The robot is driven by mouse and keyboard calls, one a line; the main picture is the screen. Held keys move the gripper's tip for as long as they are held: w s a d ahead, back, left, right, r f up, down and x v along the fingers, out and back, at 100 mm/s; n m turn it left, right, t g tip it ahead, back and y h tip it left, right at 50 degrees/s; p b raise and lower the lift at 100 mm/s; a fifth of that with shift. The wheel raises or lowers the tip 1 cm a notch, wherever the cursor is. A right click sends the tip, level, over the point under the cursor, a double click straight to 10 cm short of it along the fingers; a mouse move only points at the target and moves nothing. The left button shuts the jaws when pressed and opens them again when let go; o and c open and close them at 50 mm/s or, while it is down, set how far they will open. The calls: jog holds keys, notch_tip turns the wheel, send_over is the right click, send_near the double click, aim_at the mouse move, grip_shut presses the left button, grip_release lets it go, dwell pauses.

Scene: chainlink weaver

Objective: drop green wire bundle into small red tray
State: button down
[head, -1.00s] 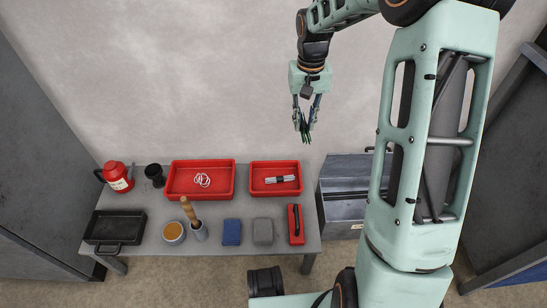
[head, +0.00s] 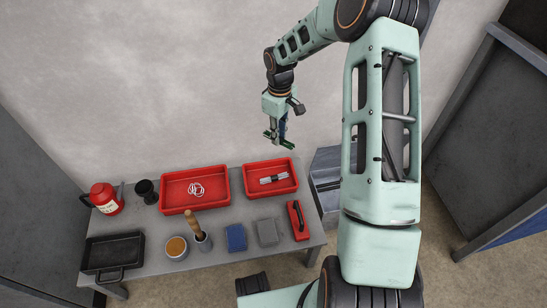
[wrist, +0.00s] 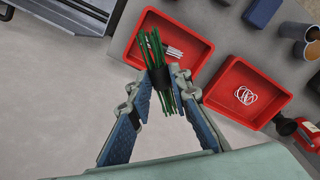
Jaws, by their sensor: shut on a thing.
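My gripper (head: 280,138) is shut on a green wire bundle (wrist: 155,48) with a dark band around its middle. The bundle also shows in the head view (head: 287,145), held in the air. The small red tray (head: 248,186) stands on the table at the back right and holds a few grey-white rods (head: 273,179). In the head view my gripper is above this tray's back edge. In the wrist view the bundle's far end overlaps the small tray (wrist: 200,37). The bundle is apart from the tray, and the height between them is hard to judge.
A larger red tray (head: 163,196) with white loops (head: 195,189) is left of the small one. A red jug (head: 104,200), black pan (head: 112,246), pots, a blue block (head: 235,238), a grey block (head: 268,232) and a red tool case (head: 298,220) share the table.

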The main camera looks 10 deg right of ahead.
jog(key=shift+w+a+f+n+b, duration=0.25)
jog(key=shift+f+n+b, duration=0.25)
jog(key=shift+f+n, duration=2.05)
jog(key=shift+w+a+f+n+b, duration=0.2)
jog(key=shift+f+n+b, duration=0.5)
jog(key=shift+f, duration=3.35)
jog(key=shift+w+a+f+n+b, duration=0.2)
jog(key=shift+f+n, duration=1.75)
jog(key=shift+f, duration=1.35)
jog(key=c, duration=1.7)
grip_release()
jog(key=shift+r, duration=0.15)
